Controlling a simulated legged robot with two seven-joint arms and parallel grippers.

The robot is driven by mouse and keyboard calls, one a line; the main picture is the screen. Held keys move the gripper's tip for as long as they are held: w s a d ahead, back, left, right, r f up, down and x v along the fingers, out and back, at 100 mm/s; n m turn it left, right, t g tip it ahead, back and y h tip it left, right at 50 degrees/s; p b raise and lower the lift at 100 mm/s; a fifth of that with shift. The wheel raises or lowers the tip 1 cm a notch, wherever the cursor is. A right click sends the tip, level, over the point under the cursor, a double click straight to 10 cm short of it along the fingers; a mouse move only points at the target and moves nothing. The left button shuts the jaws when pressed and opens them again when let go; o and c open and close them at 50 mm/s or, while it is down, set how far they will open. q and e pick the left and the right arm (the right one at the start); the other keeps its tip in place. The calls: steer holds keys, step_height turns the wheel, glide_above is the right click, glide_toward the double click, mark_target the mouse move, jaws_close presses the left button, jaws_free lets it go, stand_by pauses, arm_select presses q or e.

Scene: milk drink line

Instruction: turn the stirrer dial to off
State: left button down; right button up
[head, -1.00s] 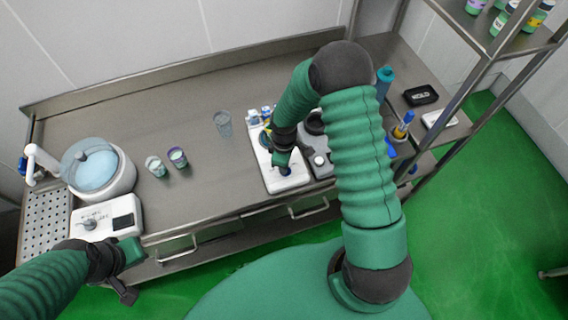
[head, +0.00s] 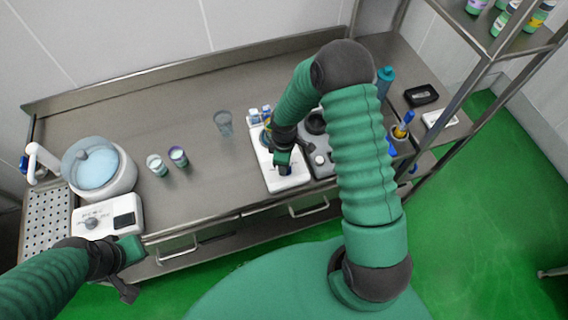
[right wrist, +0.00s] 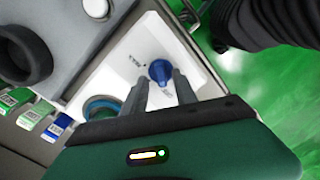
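A blue dial (right wrist: 160,71) sits on the white stirrer base (right wrist: 112,75) in the right wrist view, with small dark lettering beside it. My right gripper (right wrist: 160,82) is over the dial, with its two dark fingers apart. The dial shows between the fingertips; whether they touch it I cannot tell. In the head view the right gripper (head: 284,168) hides most of the dial on the white base (head: 288,182). My left gripper (head: 133,268) is at the lower left, in front of the counter edge; its finger opening is not clear.
A grey device (head: 321,162) stands right beside the white base. Small bottles (head: 254,116) and a clear cup (head: 223,122) stand behind and left of it. Two small cups (head: 157,165) and a white bowl unit (head: 121,177) are further left. The counter middle is clear.

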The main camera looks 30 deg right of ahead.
steer(key=shift+s, duration=0.1)
step_height(320, 180, up, 17)
steer(key=b, duration=0.1)
steer(key=shift+f, duration=0.15)
stand_by(0.4)
steer(key=s+a+f+m+t+b, duration=0.2)
steer(key=s+a+f+m+b, duration=0.3)
steer(key=s+m, duration=0.4)
steer(key=shift+s+a+t, duration=0.3)
steer(key=shift+s+a, duration=0.35)
steer(key=shift+a, duration=0.25)
steer(key=shift+s+a, duration=0.1)
steer(key=shift+a, duration=0.05)
